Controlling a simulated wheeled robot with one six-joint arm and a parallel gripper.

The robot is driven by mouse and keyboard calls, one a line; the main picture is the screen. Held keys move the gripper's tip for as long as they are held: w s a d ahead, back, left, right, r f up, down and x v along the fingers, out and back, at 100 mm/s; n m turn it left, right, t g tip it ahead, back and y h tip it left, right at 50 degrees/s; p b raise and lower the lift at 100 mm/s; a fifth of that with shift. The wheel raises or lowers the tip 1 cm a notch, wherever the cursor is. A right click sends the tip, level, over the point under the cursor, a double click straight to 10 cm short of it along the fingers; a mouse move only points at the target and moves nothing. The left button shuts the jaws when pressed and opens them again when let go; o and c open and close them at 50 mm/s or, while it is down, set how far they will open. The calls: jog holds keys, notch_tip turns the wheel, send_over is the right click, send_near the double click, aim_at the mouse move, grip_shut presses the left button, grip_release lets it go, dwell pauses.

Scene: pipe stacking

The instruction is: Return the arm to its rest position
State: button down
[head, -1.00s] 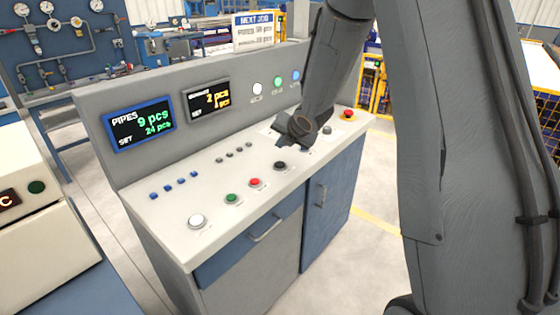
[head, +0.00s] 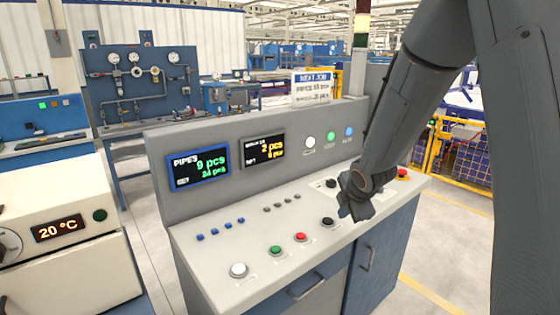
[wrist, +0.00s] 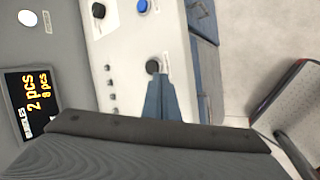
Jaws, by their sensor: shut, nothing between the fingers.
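My gripper (head: 356,213) is at the end of my arm, over the right half of the control console (head: 205,262) in the head view. In the wrist view its fingers (wrist: 157,88) are together with nothing between them. Their tips appear close to a black button (wrist: 152,66) on the white console top, but contact cannot be told. In the head view a black button (head: 327,222) shows just left of the gripper. My arm comes down from the upper right and hides part of the console's right end.
The console has a pipe counter screen (head: 198,168) reading 9 pcs and a second screen (head: 263,148). White (head: 238,270), green (head: 275,251) and red (head: 300,237) buttons line its front. A machine showing 20 °C (head: 58,229) stands left. A grey chair-like object (wrist: 290,95) is at right in the wrist view.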

jog(key=s+a+f+m+g+b, duration=0.1)
jog(key=s+m+g, duration=0.4)
jog(key=s+m, duration=1.5)
jog(key=s+a, duration=0.1)
jog(key=s, duration=0.5)
jog(key=shift+s+a+f+m+g, duration=0.2)
jog(key=shift+f+m+g, duration=0.1)
jog(key=shift+g, duration=0.1)
jog(key=shift+d, duration=0.2)
